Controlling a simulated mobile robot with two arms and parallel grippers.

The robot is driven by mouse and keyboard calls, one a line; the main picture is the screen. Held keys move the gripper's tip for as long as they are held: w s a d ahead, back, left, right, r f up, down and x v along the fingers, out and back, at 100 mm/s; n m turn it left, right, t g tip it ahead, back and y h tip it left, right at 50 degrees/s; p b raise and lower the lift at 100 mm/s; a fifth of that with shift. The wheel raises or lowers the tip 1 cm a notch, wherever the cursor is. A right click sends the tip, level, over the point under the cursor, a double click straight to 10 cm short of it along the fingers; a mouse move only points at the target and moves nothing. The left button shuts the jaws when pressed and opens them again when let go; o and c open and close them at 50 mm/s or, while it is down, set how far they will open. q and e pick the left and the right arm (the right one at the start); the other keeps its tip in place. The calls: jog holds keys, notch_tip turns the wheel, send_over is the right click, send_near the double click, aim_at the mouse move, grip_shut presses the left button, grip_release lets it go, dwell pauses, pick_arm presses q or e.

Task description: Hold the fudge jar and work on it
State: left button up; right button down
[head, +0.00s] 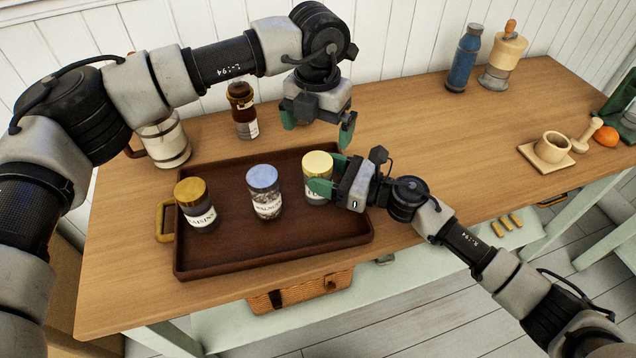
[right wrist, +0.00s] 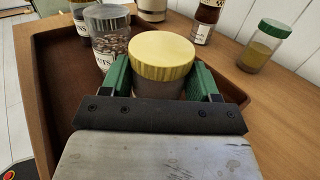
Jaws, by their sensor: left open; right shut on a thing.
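The fudge jar (head: 317,171) has a pale yellow lid and stands upright at the right end of the dark tray; its label is mostly hidden. It also shows in the right wrist view (right wrist: 161,60), between the green fingers. My right gripper (head: 330,178) is shut on this jar from the right side. My left gripper (head: 318,124) is open and empty, pointing down above the table behind the tray, higher than the jar and apart from it.
The tray (head: 285,248) also holds a blue-lidded walnut jar (head: 264,190) and a gold-lidded raisin jar (head: 196,206). Behind it stand a brown bottle (head: 242,108), a white canister (head: 165,143) and a green-lidded jar (right wrist: 266,46). The table's middle right is clear.

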pick_arm(q)
notch_tip(320, 180, up, 9)
jog(key=shift+f, duration=0.15)
pick_arm(e)
jog(key=shift+c, duration=0.9)
grip_release()
jog(key=b+v, duration=0.2)
jog(key=v, duration=0.8)
jog(key=shift+f, duration=0.15)
pick_arm(q)
notch_tip(320, 180, down, 3)
jog(key=shift+r, duration=0.15)
pick_arm(e)
jog(key=shift+s+d, duration=0.2)
jog(key=shift+d, duration=0.2)
